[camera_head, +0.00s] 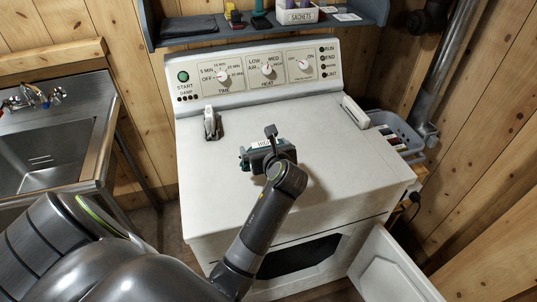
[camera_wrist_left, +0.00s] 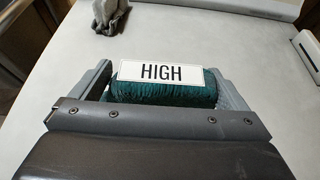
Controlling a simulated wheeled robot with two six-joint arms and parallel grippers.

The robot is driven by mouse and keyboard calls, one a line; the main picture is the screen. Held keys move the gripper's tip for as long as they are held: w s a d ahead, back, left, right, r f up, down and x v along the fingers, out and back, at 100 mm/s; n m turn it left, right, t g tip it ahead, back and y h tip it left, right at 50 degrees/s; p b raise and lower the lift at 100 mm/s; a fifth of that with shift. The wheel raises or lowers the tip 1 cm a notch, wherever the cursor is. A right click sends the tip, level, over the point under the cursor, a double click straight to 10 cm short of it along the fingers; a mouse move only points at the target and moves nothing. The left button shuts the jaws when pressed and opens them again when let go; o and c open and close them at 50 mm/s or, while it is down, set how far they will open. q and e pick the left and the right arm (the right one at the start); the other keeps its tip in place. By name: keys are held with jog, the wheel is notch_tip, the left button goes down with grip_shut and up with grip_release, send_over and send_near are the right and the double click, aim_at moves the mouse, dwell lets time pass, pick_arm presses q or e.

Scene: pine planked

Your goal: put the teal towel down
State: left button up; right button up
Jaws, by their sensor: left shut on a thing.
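The teal towel (camera_wrist_left: 150,92) is a rolled or folded bundle with a white label reading HIGH. In the left wrist view it sits between the two jaws of my left gripper (camera_wrist_left: 165,85), which is shut on it. In the head view the left gripper (camera_head: 264,158) is over the middle of the white dryer top (camera_head: 330,140), and my wrist hides much of the teal towel (camera_head: 258,147). I cannot tell whether the towel touches the dryer top. My right gripper is not in view.
A grey crumpled cloth (camera_head: 211,123) stands at the dryer's back left. A grey-blue basket (camera_head: 398,130) is at its right. The dryer's control panel (camera_head: 258,70) rises behind, below a shelf (camera_head: 270,30). A steel sink (camera_head: 50,140) is left. The dryer door (camera_head: 390,270) hangs open.

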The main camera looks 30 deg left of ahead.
pick_arm(q)
jog(key=shift+a+f, duration=0.1)
jog(key=shift+f, duration=2.5)
jog(key=shift+w+f, duration=0.1)
jog(key=o, duration=0.7)
jog(key=shift+c, duration=0.2)
